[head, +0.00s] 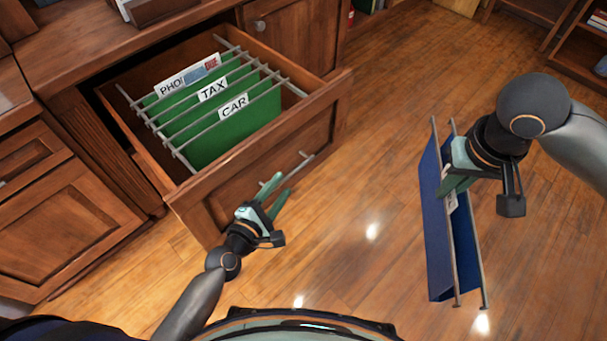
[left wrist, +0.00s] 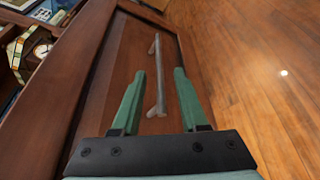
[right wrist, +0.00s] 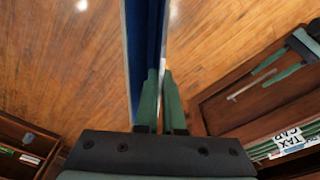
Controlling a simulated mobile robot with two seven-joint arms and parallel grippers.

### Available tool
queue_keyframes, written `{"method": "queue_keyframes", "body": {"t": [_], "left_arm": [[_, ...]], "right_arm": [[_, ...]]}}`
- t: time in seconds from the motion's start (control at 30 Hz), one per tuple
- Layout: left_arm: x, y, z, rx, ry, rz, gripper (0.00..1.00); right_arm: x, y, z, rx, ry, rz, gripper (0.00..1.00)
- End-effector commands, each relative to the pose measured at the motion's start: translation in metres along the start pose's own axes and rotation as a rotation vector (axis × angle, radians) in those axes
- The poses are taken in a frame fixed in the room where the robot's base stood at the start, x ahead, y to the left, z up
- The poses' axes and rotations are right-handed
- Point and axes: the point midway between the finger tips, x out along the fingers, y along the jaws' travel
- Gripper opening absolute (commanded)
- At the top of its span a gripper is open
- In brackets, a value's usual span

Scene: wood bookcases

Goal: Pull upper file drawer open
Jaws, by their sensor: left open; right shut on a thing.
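The upper file drawer (head: 258,140) stands pulled out of the wood cabinet, with green hanging folders (head: 230,130) labelled PHO, TAX and CAR inside. Its grey bar handle (head: 300,163) is on the front panel; in the left wrist view the handle (left wrist: 158,80) lies between the fingers' lines, ahead of the tips. My left gripper (head: 277,190) is open at the drawer front, near the handle; I cannot tell if it touches. My right gripper (head: 455,172) is shut on a blue hanging folder (head: 436,225), held above the floor at the right. The folder (right wrist: 130,50) also shows in the right wrist view.
A closed cabinet door (head: 290,35) stands behind the drawer and another cabinet (head: 60,205) is at the left. A shelf (head: 570,40) is at the far upper right. The wood floor (head: 350,250) between my arms is clear.

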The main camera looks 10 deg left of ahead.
Motion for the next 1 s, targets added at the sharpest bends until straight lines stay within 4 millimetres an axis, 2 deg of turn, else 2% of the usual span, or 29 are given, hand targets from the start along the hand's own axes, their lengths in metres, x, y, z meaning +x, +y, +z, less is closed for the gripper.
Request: {"method": "queue_keyframes", "body": {"t": [0.03, 0.2, 0.4, 1.0], "left_arm": [[-0.013, 0.000, 0.000, 0.002, 0.001, -0.003, 0.43], [-0.046, 0.000, 0.000, 0.002, 0.000, -0.004, 0.43], [-0.067, 0.000, 0.000, 0.001, 0.000, -0.001, 0.43], [-0.070, 0.000, 0.000, 0.000, 0.000, 0.001, 0.43]], "right_arm": [[-0.003, 0.000, -0.001, 0.000, 0.000, 0.000, 0.00], [-0.006, 0.000, -0.001, 0.000, 0.001, 0.000, 0.00], [-0.006, 0.000, -0.001, 0.000, 0.001, 0.000, 0.00], [-0.006, 0.000, -0.001, 0.000, 0.001, 0.000, 0.00]]}}
